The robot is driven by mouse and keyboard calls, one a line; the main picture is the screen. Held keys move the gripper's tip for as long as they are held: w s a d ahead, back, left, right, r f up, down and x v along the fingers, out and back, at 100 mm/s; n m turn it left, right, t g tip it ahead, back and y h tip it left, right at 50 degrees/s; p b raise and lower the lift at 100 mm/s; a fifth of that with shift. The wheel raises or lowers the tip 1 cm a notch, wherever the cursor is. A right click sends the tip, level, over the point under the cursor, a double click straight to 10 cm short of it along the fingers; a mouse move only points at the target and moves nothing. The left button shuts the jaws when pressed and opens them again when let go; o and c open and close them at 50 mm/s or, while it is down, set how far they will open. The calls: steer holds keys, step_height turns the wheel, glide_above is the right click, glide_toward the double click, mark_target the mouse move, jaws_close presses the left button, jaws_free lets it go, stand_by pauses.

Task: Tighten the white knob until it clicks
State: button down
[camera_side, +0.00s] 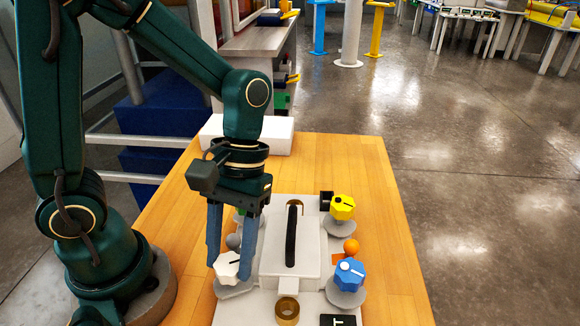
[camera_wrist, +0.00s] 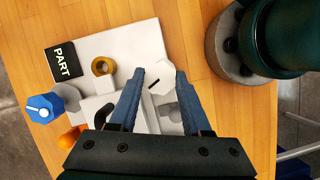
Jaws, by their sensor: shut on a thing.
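The white knob (camera_side: 228,266) is faceted, with a dark pointer line on its face. It sits at the near left corner of the pale fixture (camera_side: 270,210). My gripper (camera_side: 231,262) reaches down over it from above, with its blue fingers on either side of the knob, shut on it. In the wrist view, the white knob (camera_wrist: 160,79) shows between the fingertips of my gripper (camera_wrist: 160,80). Its pointer line runs diagonally there. The fingers hide parts of the knob's sides.
A yellow knob (camera_side: 342,207) and a blue knob (camera_side: 349,273) stand on the fixture's right side, with an orange ball (camera_side: 351,246) between them. A black handle (camera_side: 292,236) rises mid-fixture. A brass ring (camera_side: 287,310) and black PART plate (camera_wrist: 63,61) lie near. The wooden table (camera_side: 385,225) is clear at right.

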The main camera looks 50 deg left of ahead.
mark_target(251, 280)
steer(key=m+y, duration=0.1)
steer(key=m, duration=0.1)
steer(key=m+y, duration=0.1)
steer(key=m, duration=0.2)
steer(key=shift+d+g, duration=0.15)
steer(key=shift+g, duration=0.15)
steer(key=m+y, duration=0.1)
steer(key=m, duration=0.4)
steer(key=shift+d+y, duration=0.15)
steer(key=shift+y, duration=0.25)
steer(key=shift+m, duration=0.5)
steer(key=shift+c, duration=1.8)
jaws_free()
steer(key=shift+w+r, duration=0.1)
steer(key=shift+v, duration=2.45)
steer(key=shift+d, duration=0.1)
